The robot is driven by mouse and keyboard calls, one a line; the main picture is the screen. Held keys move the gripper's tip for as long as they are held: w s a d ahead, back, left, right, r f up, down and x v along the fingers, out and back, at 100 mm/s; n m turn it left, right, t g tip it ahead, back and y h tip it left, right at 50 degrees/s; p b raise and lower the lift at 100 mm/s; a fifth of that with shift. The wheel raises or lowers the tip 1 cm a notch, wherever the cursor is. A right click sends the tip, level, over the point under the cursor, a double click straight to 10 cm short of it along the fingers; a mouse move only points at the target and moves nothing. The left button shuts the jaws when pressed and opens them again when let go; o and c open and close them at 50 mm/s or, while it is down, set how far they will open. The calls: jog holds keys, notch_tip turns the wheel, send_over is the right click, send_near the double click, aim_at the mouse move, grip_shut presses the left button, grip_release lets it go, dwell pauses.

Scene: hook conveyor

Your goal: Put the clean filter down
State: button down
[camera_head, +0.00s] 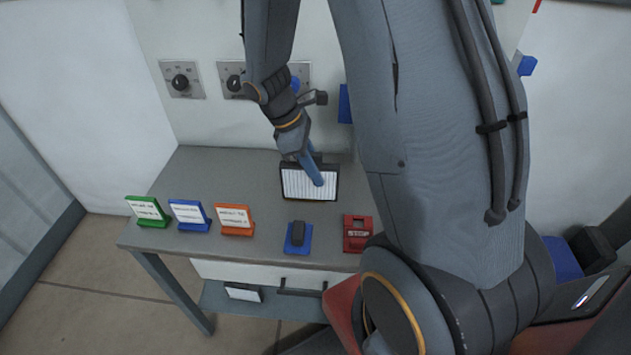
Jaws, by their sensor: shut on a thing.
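The clean filter (299,184) is a white pleated panel in a dark frame. It is at the back middle of the grey table, tilted towards the camera. My gripper (316,174) is shut on the filter, with a blue finger across its front face. Whether the filter's lower edge touches the tabletop (250,170) cannot be told. The other finger is hidden behind the filter or the arm.
Green (147,210), blue (189,215) and orange (234,219) card stands line the table's front left. A dark item on a blue base (298,237) and a red box (357,233) stand at the front. Dial panels (182,80) are on the wall. The back left tabletop is clear.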

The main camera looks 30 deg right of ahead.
jog(key=shift+f+p, duration=0.4)
jog(key=shift+f, duration=1.7)
jog(key=shift+f, duration=0.1)
jog(key=c, duration=1.6)
grip_release()
